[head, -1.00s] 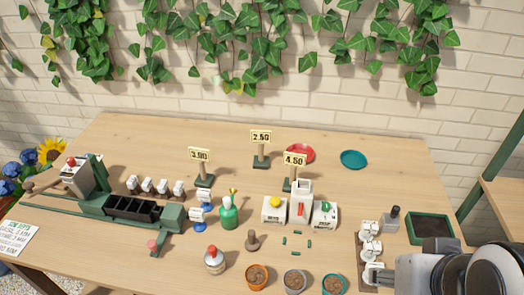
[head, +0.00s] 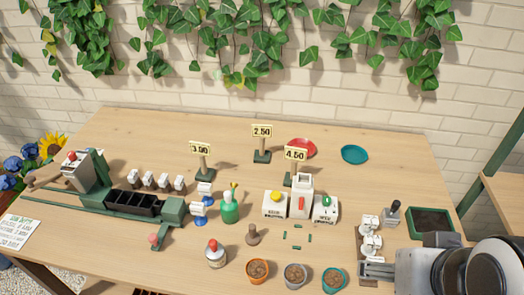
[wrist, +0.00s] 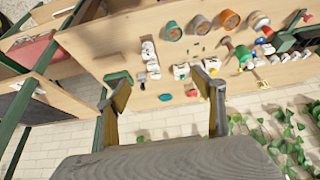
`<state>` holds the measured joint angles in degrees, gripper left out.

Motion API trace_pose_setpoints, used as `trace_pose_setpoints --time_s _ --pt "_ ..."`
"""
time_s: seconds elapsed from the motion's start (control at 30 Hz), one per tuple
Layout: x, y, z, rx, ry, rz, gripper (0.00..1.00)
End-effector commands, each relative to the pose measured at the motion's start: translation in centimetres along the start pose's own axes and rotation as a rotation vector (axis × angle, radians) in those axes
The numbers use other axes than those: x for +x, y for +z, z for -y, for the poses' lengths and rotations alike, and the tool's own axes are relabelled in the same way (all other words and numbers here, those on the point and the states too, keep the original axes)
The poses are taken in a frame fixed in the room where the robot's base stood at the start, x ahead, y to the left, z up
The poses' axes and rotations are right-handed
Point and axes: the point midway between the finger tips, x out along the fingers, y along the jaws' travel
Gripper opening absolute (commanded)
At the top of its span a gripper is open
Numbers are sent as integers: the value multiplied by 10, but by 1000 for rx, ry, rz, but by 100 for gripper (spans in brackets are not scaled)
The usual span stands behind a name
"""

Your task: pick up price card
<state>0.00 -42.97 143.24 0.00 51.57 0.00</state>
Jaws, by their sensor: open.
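Three price cards stand upright on posts with dark green bases: the 2.50 card (head: 262,131) at the back, the 4.50 card (head: 295,154) to its right and nearer, and a card that seems to read 3.90 (head: 200,148) to the left. The 4.50 card's post is partly hidden by a white container. My gripper (head: 376,268) is at the front right, far from all the cards. In the wrist view it (wrist: 162,78) is open with nothing between its fingers. The cards are too small to read there.
White containers (head: 301,195) stand mid-table. A red dish (head: 302,147) and a teal dish (head: 354,154) lie at the back. A green bottle (head: 229,208), small pots (head: 257,271) and a green tray (head: 430,221) stand nearer. The back left of the table is clear.

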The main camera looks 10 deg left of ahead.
Motion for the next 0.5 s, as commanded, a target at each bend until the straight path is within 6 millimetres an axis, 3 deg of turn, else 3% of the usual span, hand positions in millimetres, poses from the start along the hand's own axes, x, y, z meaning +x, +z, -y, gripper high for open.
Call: trace_pose_setpoints --time_s 0.27,0.5 --pt "4 -15 5 -8 -14 -19 68" --pt "16 -61 21 -26 -52 -81 68"
